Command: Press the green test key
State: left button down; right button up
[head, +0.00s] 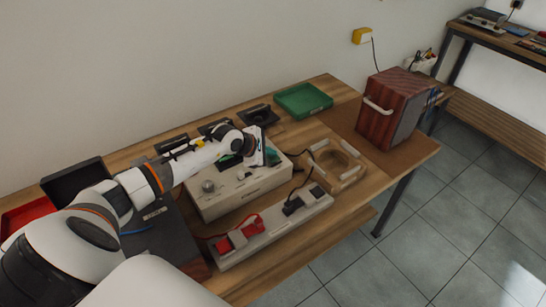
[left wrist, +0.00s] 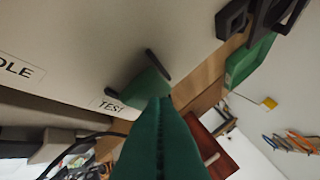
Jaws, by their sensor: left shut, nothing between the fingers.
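A pale test box (head: 240,192) with a round knob (head: 208,186) sits on the bench, under and in front of my left arm. In the left wrist view its face carries a TEST label (left wrist: 111,107). A green key (left wrist: 148,87) stands beside that label, between two dark posts. My left gripper (head: 270,158) is at the right end of the box. Its green fingers (left wrist: 161,101) are shut and empty, with the tips overlapping the key in the left wrist view. I cannot tell whether they touch it. The key is not clearly distinguishable from the fingers in the head view.
A grey strip (head: 285,226) with red and dark blocks lies in front of the box. A wooden frame (head: 352,174), green tray (head: 303,100) and wooden speaker (head: 378,119) stand to the right. Dark holders line the back. A red tray (head: 22,216) is at left.

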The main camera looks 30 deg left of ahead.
aim_at(270, 159)
pick_arm(q)
jog(key=shift+f+b, duration=0.35)
jog(key=shift+f, duration=0.05)
jog(key=shift+r, duration=0.1)
dwell(0.4)
jog(key=shift+r+p, duration=0.65)
jog(key=shift+r, duration=0.35)
jog(key=shift+r+p, duration=1.6)
jog(key=shift+r, duration=0.9)
jog(key=shift+f, duration=0.1)
